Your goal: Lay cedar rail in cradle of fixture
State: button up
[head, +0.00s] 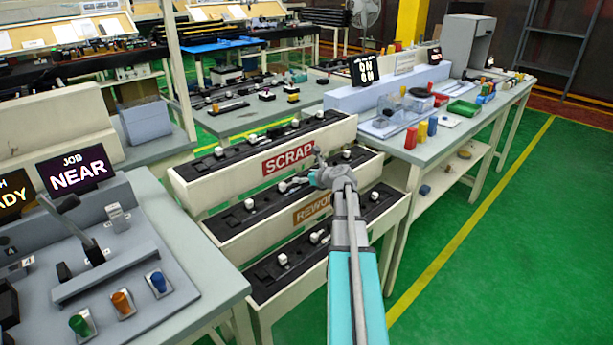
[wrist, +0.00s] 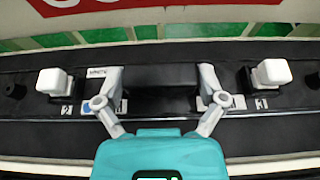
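My gripper (head: 331,172) reaches over the middle tier of a stepped rack in the head view. I cannot tell whether this strip is a part or only the tier's surface. I cannot pick out a cedar rail in either view. A grey fixture (head: 104,272) with a long raised bar and a dark-handled lever sits on the left bench; it may be the one with the cradle.
White blocks stand beside labels 2 (wrist: 53,82) and 3 (wrist: 271,74). The rack has a SCRAP sign (head: 289,158) and a REWORK sign (head: 312,209). A JOB NEAR screen (head: 76,171) stands on the left bench. Green floor (head: 520,230) is clear at right.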

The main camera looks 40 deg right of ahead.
jog(key=shift+r, duration=0.2)
dwell(0.4)
jog(key=p+v, duration=0.5)
jog(key=v, duration=0.7)
jog(key=shift+f, duration=0.1)
